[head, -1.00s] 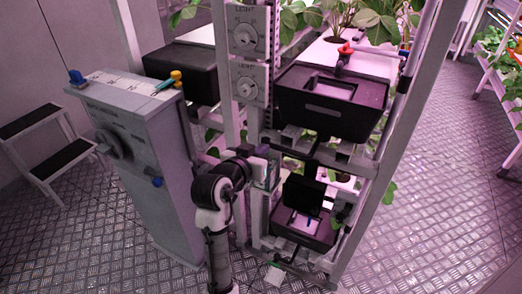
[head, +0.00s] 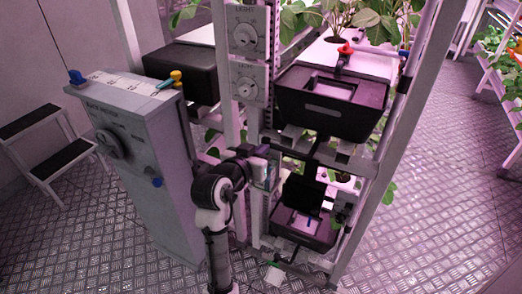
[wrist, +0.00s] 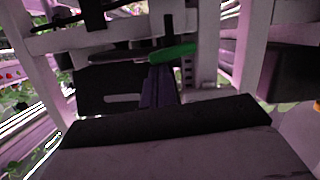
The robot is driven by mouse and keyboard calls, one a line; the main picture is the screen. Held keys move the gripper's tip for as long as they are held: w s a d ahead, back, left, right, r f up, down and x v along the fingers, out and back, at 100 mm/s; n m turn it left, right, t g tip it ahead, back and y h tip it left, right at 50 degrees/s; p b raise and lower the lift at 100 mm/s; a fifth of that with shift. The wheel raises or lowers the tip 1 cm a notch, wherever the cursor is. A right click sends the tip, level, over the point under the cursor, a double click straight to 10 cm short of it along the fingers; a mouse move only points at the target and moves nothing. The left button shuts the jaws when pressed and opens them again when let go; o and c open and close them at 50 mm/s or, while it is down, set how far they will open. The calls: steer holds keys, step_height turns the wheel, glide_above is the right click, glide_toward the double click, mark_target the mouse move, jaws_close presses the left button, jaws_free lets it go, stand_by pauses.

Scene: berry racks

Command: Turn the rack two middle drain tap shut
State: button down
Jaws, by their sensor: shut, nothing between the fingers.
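A green lever (wrist: 174,52) lies roughly crosswise in the wrist view, under the pale rack frame. I cannot tell from these frames whether it is the rack two middle drain tap. My gripper (wrist: 161,82) is shut and empty, with its dark fingers pointing at the lever. The fingertips overlap the lever's left part in the picture; whether they touch it is unclear. In the head view my gripper (head: 263,150) is at the rack's left post, below the upper black tank, and the lever cannot be made out there.
The upper black tank (head: 326,108) carries a red-handled tap (head: 346,48). A lower black tank (head: 303,229) sits near the floor. Dial boxes (head: 246,84) hang on the rack post. A grey console (head: 140,150) stands left of my arm. A step stool (head: 45,140) is farther left.

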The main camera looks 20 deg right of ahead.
steer(key=shift+a, duration=0.1)
stand_by(0.3)
steer(key=p+v, duration=0.2)
steer(key=v, duration=0.9)
steer(key=shift+a+r+p, duration=0.2)
steer(key=shift+r+p, duration=0.15)
steer(key=shift+r, duration=0.05)
